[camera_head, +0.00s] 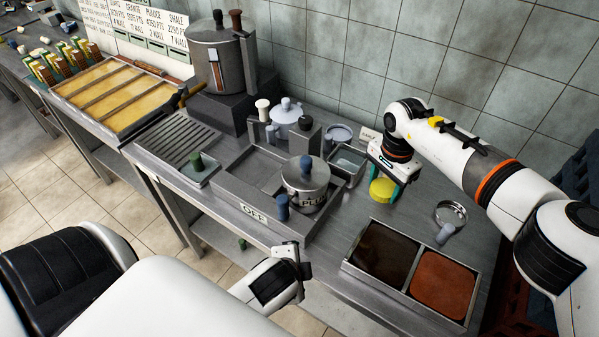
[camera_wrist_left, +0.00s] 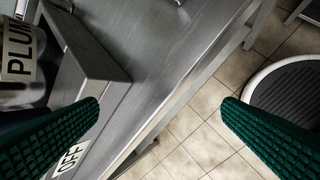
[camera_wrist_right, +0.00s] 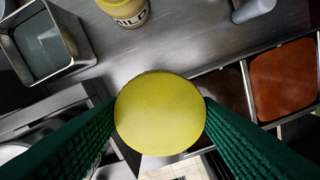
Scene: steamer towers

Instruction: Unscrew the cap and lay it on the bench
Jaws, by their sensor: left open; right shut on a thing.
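My right gripper (camera_head: 384,181) is shut on a round yellow cap (camera_wrist_right: 160,113), which fills the space between its green fingers in the right wrist view. The cap also shows below that gripper in the head view (camera_head: 382,190). A yellow container with a partly cut-off label (camera_wrist_right: 127,12) stands on the bench (camera_wrist_right: 165,45), apart from the held cap at the top of the right wrist view. I cannot make the container out in the head view. My left gripper (camera_wrist_left: 160,105) is open and empty near the bench's front edge.
A two-part tray (camera_head: 382,290) with dark and orange contents is in front of my right gripper. A round strainer-like thing (camera_head: 450,214) lies to its right. A metal pot (camera_head: 305,188) and small water pan (camera_head: 347,160) stand to its left.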

